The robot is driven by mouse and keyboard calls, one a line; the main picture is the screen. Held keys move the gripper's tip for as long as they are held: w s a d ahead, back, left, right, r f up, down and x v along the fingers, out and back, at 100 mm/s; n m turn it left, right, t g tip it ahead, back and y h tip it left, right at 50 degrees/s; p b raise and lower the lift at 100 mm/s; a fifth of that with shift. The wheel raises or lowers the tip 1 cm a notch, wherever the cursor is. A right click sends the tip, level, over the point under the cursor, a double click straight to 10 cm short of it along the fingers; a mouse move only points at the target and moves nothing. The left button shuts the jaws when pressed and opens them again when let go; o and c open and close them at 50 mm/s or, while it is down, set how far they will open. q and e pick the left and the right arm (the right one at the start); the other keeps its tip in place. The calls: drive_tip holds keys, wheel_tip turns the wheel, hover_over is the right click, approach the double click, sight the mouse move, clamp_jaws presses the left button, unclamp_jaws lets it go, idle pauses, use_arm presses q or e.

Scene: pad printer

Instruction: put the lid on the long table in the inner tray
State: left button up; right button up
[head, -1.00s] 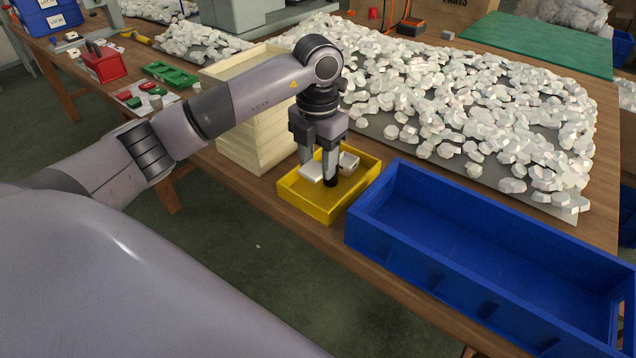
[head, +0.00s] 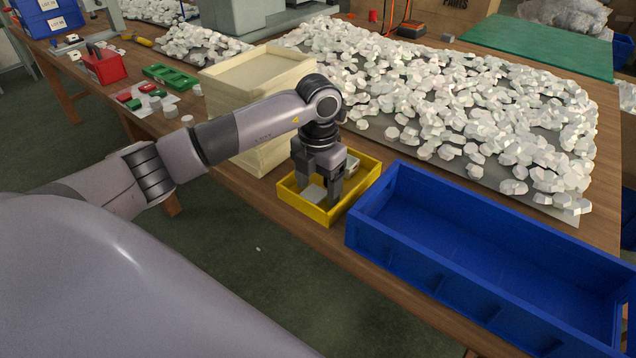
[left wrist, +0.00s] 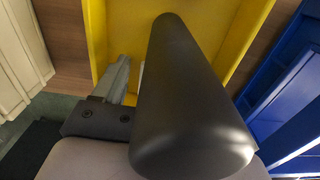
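A yellow tray (head: 333,216) stands on the long table (head: 255,201) near its front edge. It also shows around my gripper in the left wrist view (left wrist: 247,35). A flat pale piece (head: 314,193) lies in it, and another pale block (head: 351,166) sits at its far side; I cannot tell which is a lid. My left gripper (head: 319,192) points down into the yellow tray, its fingers apart beside the flat piece. In the left wrist view a dark rounded finger hides most of the tray's inside. My right gripper is not in view.
A long blue crate (head: 480,262), empty, stands right of the yellow tray. A stack of cream trays (head: 262,160) stands left behind it. Many white pieces (head: 450,110) cover a grey mat behind. A red box (head: 104,68) and green tray (head: 170,76) lie farther left.

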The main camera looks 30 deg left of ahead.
sight(318, 190)
use_arm(q)
drive_tip(key=shift+r, duration=0.3)
wheel_tip(318, 190, up, 12)
drive_tip(key=shift+p, duration=0.35)
drive_tip(key=shift+f, duration=0.15)
idle(0.4)
